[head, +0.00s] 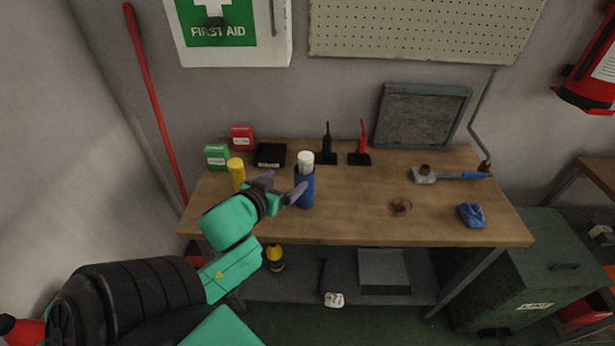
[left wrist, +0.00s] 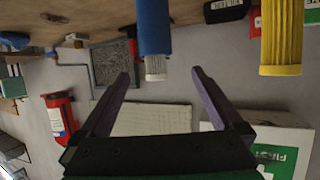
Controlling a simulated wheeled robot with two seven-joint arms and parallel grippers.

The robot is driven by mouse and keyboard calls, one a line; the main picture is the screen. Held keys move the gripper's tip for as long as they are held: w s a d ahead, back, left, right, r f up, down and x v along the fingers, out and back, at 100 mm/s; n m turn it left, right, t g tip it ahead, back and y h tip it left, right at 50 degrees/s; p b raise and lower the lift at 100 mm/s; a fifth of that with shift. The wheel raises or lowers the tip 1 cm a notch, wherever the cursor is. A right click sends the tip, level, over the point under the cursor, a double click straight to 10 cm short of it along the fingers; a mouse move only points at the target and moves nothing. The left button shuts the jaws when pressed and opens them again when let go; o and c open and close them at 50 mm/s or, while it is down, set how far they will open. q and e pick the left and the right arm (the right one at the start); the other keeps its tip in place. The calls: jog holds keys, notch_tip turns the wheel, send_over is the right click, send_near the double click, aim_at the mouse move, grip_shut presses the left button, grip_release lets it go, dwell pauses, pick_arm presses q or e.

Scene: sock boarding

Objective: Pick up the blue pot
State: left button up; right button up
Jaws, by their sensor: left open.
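The blue pot (head: 305,190) is a blue cylinder with a white cylinder (head: 306,159) standing in it. It stands upright on the wooden workbench (head: 350,215), left of the middle. My left gripper (head: 282,186) is open and empty at the pot's left side, with one finger overlapping the pot's edge in the head view. In the left wrist view, which is upside down, the blue pot (left wrist: 154,28) and its white top show ahead, lined up between the open fingertips (left wrist: 160,75). I cannot tell whether a finger touches it. My right gripper is not in view.
A yellow cylinder (head: 237,173) stands close left of my gripper. Green (head: 216,156) and red (head: 242,137) boxes, a black box (head: 270,155) and two-way radio-like items (head: 360,150) stand behind. A blue crumpled thing (head: 472,215) lies right. The bench middle is mostly clear.

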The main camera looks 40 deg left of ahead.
pick_arm(q)
jog(key=w+b, duration=0.1)
jog(key=w, duration=0.1)
jog(key=w+f+b, duration=0.1)
jog(key=w, duration=0.1)
jog(key=shift+w+f, duration=0.15)
jog(key=shift+w, duration=0.25)
jog(key=x, duration=1)
jog(key=shift+s+a+f, duration=0.15)
jog(key=shift+f, duration=0.15)
jog(key=shift+s, duration=0.1)
jog(key=c, duration=0.4)
grip_shut()
